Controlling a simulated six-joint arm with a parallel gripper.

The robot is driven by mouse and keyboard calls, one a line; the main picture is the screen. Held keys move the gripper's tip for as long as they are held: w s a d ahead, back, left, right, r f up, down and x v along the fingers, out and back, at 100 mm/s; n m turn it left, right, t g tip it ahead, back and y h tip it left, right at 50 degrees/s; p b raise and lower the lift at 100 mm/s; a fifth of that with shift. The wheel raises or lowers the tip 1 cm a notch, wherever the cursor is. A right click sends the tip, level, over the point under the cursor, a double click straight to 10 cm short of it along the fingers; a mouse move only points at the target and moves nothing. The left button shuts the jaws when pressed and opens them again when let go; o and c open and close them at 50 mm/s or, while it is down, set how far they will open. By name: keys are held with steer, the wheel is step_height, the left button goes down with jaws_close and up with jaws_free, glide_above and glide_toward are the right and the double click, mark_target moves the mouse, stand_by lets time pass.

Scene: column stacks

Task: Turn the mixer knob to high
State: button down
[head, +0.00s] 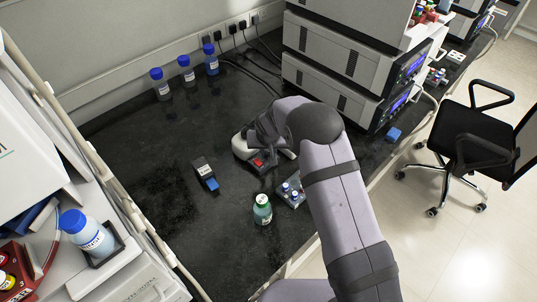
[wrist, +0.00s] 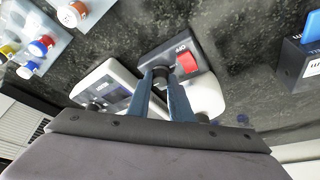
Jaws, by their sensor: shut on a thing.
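The mixer (head: 242,150) is a small white unit with a dark grey front panel and a red switch (head: 258,162). It stands on the black bench, partly hidden under my arm. In the wrist view its dark panel (wrist: 205,72) carries the red switch (wrist: 187,63) and, beside it, a small dark knob (wrist: 158,70). My gripper (wrist: 162,78) is at the panel, its two blue-grey fingers shut on the knob, one on each side. The fingers cover part of the knob, and I cannot read its setting.
A small rack with vials (head: 291,191) and a green-labelled bottle (head: 262,209) stand in front of the mixer. A dark box with a blue part (head: 205,175) lies to the left. Blue-capped bottles (head: 187,74) stand at the back; stacked instruments (head: 340,60) are behind right.

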steer(key=c, duration=1.6)
jaws_free()
steer(key=shift+r, duration=0.15)
steer(key=b+v, duration=0.2)
steer(key=v, duration=0.5)
steer(key=shift+s, duration=0.1)
